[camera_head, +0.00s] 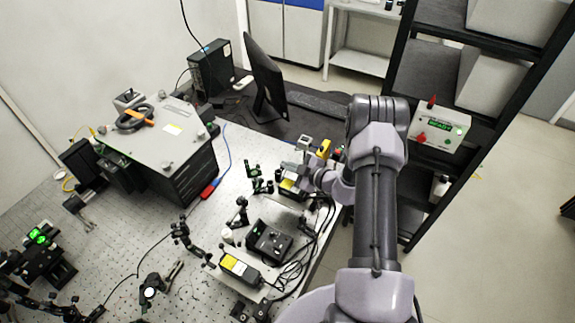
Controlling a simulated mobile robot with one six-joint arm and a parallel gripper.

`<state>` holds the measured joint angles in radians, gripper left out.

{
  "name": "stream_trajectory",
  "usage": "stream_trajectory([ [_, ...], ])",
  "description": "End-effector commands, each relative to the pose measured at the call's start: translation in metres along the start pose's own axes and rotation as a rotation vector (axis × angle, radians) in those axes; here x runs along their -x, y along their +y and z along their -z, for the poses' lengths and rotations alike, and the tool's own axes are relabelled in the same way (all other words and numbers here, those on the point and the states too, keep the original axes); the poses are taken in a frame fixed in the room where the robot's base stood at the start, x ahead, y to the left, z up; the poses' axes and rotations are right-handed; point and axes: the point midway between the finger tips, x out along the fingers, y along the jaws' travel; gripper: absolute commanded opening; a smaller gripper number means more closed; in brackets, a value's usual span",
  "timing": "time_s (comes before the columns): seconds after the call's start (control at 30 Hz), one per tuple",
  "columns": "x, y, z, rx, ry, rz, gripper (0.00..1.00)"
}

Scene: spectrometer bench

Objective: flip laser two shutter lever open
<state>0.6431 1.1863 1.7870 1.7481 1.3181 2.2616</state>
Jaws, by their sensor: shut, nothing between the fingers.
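Two dark boxes with yellow labels, which look like lasers, stand on the optical table (95,215). The nearer box (240,268) has a yellow and white label. The farther box (288,188) is partly hidden by my wrist and gripper. I cannot tell from markings which one is laser two. No shutter lever can be made out on either box at this size. My gripper (291,169) is shut and empty, at or just above the farther box. Whether it touches anything there is unclear.
A black control box (268,243) and loose black cables (292,272) lie close to the lasers. Small optic mounts (180,232) stand to the left. A large dark housing (180,172), a monitor (265,75) and a shelf rack with a red-buttoned box (438,130) surround the area.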

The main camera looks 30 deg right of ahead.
Motion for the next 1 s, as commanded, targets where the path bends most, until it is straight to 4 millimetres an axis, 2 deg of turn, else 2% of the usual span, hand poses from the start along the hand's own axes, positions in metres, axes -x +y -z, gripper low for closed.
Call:
stream_trajectory([
  [0.3, 0.001, -0.014, 0.002, 0.000, 0.000, 0.000, 0.00],
  [0.67, 0.004, -0.015, 0.003, 0.000, 0.000, -0.001, 0.00],
  [0.77, 0.015, -0.014, 0.003, 0.000, -0.001, -0.003, 0.00],
  [1.0, 0.073, -0.014, 0.002, -0.001, -0.003, -0.003, 0.00],
])
